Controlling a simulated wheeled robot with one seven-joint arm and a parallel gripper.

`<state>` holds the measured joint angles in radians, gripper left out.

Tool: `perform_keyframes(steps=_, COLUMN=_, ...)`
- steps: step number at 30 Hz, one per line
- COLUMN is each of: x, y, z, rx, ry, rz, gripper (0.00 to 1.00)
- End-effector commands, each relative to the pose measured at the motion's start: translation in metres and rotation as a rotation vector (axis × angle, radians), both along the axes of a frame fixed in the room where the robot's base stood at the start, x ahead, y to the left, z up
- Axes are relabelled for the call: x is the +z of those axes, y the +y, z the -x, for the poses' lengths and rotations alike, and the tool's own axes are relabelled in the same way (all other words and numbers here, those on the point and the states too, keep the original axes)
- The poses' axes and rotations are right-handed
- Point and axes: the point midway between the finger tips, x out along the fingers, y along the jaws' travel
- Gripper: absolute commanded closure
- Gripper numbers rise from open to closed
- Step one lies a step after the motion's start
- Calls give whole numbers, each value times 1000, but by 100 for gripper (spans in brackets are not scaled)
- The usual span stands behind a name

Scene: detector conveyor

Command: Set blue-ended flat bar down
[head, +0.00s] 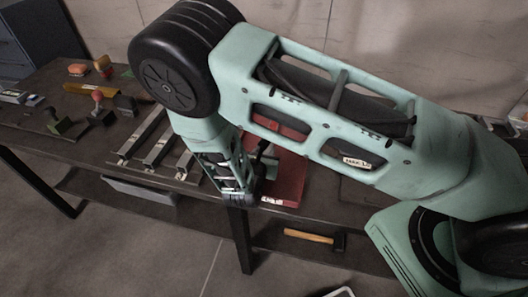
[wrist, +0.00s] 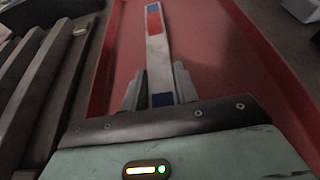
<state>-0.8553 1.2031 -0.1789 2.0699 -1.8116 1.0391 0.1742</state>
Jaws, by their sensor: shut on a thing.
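The flat bar (wrist: 157,52) is pale grey with blue ends and a red band near its far end. In the wrist view it runs straight out from between my gripper's fingers (wrist: 159,88), which are shut on it near its close blue end. The bar is over a red tray (wrist: 211,42); I cannot tell whether it touches the tray floor. In the head view my gripper (head: 243,198) points down at the left side of the red tray (head: 291,178), and my arm hides the bar and part of the tray.
Several grey metal bars (head: 160,150) lie side by side on the dark table (head: 50,88) left of the tray. Stamps (head: 98,108) and small blocks lie farther left. A hammer (head: 312,237) lies on the lower shelf. The tray's red wall (wrist: 104,62) stands close left of my gripper.

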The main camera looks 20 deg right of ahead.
Motion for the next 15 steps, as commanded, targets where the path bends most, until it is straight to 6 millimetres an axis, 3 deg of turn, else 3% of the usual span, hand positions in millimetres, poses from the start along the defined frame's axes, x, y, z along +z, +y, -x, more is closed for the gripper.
perform_keyframes(steps=1, x=-1, y=0, z=-1, rx=-1, ry=-5, rz=1, gripper=100)
perform_keyframes(steps=2, x=-2, y=0, z=0, rx=0, ry=0, rz=0, gripper=65)
perform_keyframes(steps=4, x=-2, y=0, z=0, rx=0, ry=0, rz=0, gripper=48)
perform_keyframes(steps=15, x=4, y=0, z=0, rx=0, ry=0, rz=0, gripper=48)
